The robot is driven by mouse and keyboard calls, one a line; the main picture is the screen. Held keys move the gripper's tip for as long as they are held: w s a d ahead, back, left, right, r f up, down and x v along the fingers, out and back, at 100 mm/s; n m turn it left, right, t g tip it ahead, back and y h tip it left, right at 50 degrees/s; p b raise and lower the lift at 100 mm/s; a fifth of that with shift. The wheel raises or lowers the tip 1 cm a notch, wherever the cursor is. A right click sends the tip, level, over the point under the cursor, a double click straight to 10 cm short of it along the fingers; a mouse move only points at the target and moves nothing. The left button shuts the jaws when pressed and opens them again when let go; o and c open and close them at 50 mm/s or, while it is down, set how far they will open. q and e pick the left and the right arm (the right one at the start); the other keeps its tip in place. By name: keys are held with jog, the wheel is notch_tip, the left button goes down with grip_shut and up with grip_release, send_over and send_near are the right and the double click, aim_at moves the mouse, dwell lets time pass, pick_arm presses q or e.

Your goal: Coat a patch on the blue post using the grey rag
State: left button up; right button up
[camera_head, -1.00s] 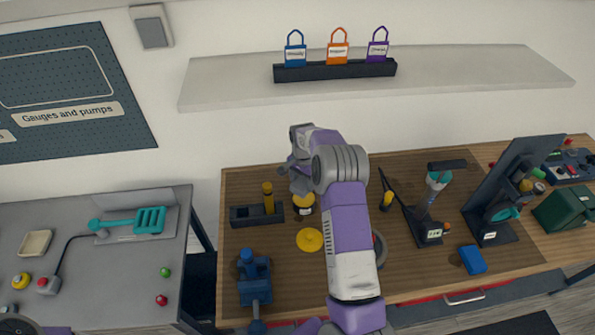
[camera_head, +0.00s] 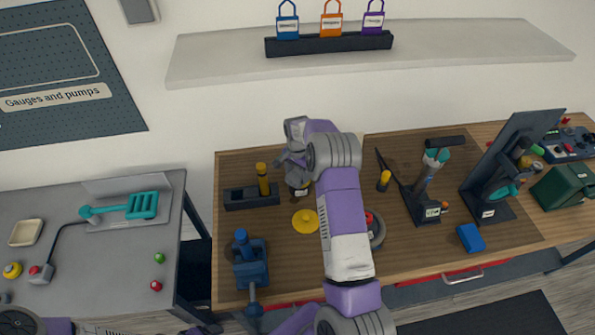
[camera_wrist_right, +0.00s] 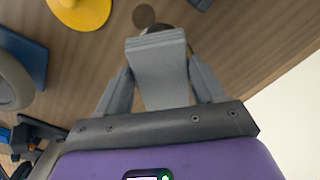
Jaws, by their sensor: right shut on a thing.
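My right gripper (camera_wrist_right: 160,85) is shut on the grey rag (camera_wrist_right: 160,70), which hangs out past the fingertips in the right wrist view. In the head view the right gripper (camera_head: 296,163) is right over a small dark pot (camera_head: 301,188), whose top it largely hides. I cannot tell whether the rag touches the pot. A blue vise-like thing with a short upright part (camera_head: 250,262) stands at the front left of the wooden bench. I cannot tell for sure whether it is the blue post. My left gripper is out of view.
A yellow disc (camera_head: 305,221) lies in front of the pot. A dark block with a yellow peg (camera_head: 252,196) stands left of it. A grey wheel (camera_head: 376,232) is partly behind my arm. A blue block (camera_head: 470,237) and dark stands (camera_head: 487,209) are to the right.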

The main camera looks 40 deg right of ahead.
aim_at(298, 174)
jog(key=shift+f+b, duration=0.55)
dwell(2.0)
jog(key=shift+r, duration=0.1)
jog(key=shift+r+p, duration=1.95)
jog(key=shift+r, duration=1.5)
